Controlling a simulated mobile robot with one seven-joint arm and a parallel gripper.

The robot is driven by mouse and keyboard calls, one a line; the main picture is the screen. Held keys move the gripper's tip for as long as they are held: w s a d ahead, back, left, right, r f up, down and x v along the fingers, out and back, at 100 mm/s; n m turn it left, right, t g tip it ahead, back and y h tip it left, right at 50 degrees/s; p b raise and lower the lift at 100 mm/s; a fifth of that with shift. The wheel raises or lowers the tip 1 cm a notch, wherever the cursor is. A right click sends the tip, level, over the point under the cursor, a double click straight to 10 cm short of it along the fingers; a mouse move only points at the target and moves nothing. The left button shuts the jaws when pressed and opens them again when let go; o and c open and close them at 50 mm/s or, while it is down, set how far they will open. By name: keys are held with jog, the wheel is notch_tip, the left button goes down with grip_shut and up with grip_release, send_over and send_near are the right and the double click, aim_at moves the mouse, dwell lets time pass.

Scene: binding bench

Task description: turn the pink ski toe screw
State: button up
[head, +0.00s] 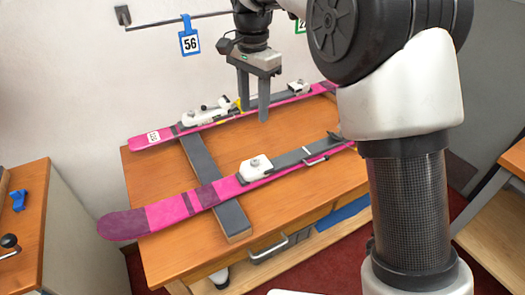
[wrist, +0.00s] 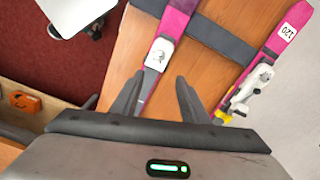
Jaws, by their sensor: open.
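Two pink skis lie across the bench: a near ski (head: 166,212) and a far ski (head: 150,140) with a number label. The near ski's white toe piece (head: 255,167) also shows in the wrist view (wrist: 159,54), with a dark round spot on top. The far ski carries a white toe piece (head: 205,112), seen at the right of the wrist view (wrist: 242,92). My gripper (head: 254,113) is open and empty above the bench, apart from both toe pieces. In the wrist view, the near ski runs between its fingertips (wrist: 160,80). No screw is clear enough to make out.
A yellow part (head: 238,103) sits beside the far toe piece. A grey bar (head: 205,168) crosses under the skis. A blue tag marked 56 (head: 190,42) hangs from a wall rail. A side cabinet (head: 38,215) stands left.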

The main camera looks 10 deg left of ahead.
aim_at(255, 161)
notch_tip(255, 161, down, 17)
jog(key=shift+s+f+b, duration=0.1)
jog(key=shift+f+b, duration=0.05)
jog(key=shift+b, duration=0.95)
jog(key=shift+a, duration=0.1)
grip_shut()
